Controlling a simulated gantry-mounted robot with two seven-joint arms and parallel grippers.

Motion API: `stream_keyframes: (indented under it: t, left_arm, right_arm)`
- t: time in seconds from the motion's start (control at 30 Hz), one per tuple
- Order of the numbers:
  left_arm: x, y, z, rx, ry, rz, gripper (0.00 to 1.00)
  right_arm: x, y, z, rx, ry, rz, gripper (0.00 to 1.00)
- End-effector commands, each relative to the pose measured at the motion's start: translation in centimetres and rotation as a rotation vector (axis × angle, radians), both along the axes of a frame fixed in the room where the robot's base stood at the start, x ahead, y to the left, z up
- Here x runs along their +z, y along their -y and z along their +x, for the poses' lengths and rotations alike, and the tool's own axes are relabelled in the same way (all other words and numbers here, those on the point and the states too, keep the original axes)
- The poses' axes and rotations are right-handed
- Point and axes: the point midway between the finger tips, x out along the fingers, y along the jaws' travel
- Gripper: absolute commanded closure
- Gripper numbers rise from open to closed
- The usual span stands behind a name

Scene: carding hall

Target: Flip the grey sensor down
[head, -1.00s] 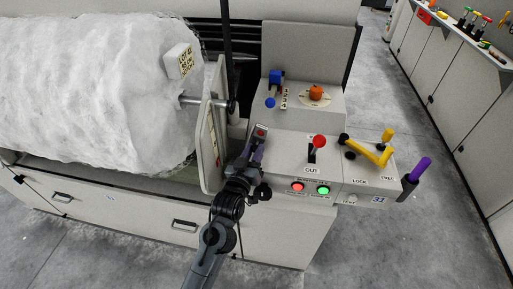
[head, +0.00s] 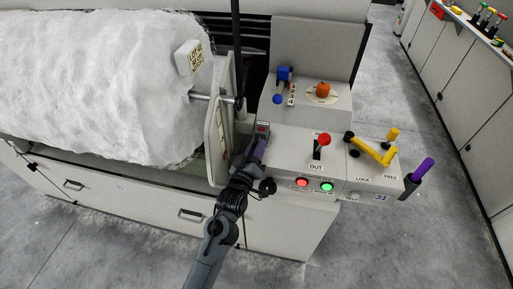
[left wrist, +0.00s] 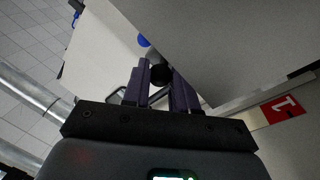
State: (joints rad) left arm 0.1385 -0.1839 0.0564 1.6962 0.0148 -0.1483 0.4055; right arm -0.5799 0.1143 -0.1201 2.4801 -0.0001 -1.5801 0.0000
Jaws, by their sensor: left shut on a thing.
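A small grey unit with a red spot (head: 262,128) stands at the left end of the control console, just beyond my left gripper; it looks like the grey sensor, but I cannot be sure. My left gripper (head: 258,149) reaches it from the front. In the left wrist view its purple fingers (left wrist: 159,84) are shut on a round black knob (left wrist: 160,74). The fingers and wrist hide what the knob is fixed to. My right gripper is not in view.
The console (head: 286,148) carries a red-knobbed lever (head: 323,139), a yellow handle (head: 375,152), a purple handle (head: 422,170), a blue lever (head: 284,74) and an orange knob (head: 322,90). A pale upright plate (head: 217,140) and a white fleece roll (head: 105,85) stand close left.

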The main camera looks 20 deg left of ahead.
Motion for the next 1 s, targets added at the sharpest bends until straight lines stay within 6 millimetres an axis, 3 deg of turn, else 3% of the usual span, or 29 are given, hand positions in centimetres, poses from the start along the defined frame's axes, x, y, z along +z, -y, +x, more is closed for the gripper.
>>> stream_keyframes:
  t: [0.1, 0.13, 0.27, 0.77, 1.0]
  left_arm:
    - [0.0, -0.1, 0.0, 0.002, 0.000, 0.000, 1.00]
    - [0.0, -0.1, 0.0, 0.003, -0.001, 0.000, 0.70]
    - [0.0, -0.1, 0.0, 0.002, -0.001, 0.000, 0.50]
    - [-0.1, 0.1, 0.0, 0.000, -0.004, 0.018, 0.49]
    - [0.1, 0.6, 0.1, -0.001, -0.034, 0.177, 0.49]
  right_arm:
    - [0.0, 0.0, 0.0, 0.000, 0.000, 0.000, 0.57]
    - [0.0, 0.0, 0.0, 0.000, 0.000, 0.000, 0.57]
    - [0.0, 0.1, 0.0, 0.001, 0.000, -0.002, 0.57]
    - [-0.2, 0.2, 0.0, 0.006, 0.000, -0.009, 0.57]
    - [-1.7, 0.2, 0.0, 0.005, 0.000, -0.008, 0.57]
